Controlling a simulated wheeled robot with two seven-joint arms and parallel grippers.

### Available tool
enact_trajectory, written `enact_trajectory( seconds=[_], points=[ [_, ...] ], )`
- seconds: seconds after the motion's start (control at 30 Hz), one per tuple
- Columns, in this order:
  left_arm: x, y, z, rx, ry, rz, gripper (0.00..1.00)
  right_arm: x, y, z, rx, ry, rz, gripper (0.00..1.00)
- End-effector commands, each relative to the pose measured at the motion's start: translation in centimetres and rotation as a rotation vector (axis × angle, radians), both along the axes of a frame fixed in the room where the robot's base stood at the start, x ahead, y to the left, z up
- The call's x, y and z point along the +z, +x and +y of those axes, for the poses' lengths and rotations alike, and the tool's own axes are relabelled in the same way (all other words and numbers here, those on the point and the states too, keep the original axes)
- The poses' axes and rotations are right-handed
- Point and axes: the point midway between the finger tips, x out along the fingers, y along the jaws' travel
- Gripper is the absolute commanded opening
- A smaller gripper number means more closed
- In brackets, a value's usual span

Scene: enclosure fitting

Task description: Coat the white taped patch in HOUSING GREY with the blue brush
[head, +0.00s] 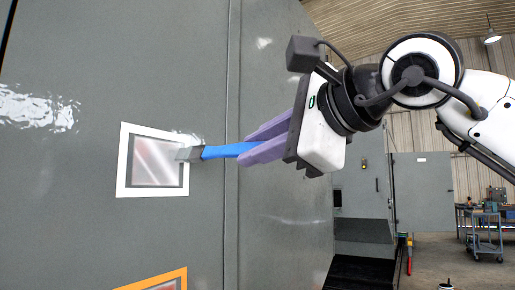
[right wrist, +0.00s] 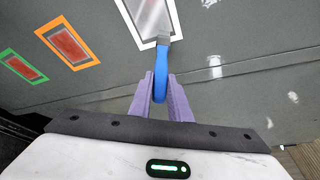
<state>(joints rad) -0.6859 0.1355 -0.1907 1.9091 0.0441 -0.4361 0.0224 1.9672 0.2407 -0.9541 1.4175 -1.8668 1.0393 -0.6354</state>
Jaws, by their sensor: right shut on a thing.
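The white taped patch (head: 153,162) is on the grey panel wall, left of centre in the head view. Inside its white border are a dark grey margin and a paler, streaky middle with a faint pinkish tint. My right gripper (head: 243,151) is shut on the handle of the blue brush (head: 222,151), right of the patch. The brush's grey head overlaps the patch's right border; I cannot tell if it touches the surface. In the right wrist view, the brush (right wrist: 161,72) points up to the patch (right wrist: 131,20), which is cut off by the top edge. My left gripper is not in view.
An orange taped patch (right wrist: 91,63) and a green taped patch (right wrist: 44,77), both with reddish-brown middles, lie beside the white one in the right wrist view. A vertical seam (head: 232,80) runs down the wall. A tool cart (head: 484,235) stands far right.

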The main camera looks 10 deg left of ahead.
Motion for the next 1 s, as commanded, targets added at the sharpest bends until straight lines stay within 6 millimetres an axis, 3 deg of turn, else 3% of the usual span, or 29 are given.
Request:
enact_trajectory(
  seconds=[1.0],
  points=[
    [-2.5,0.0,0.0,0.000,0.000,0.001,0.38,0.0,-4.4,1.8,0.004,0.001,-0.003,0.00]
  ],
)
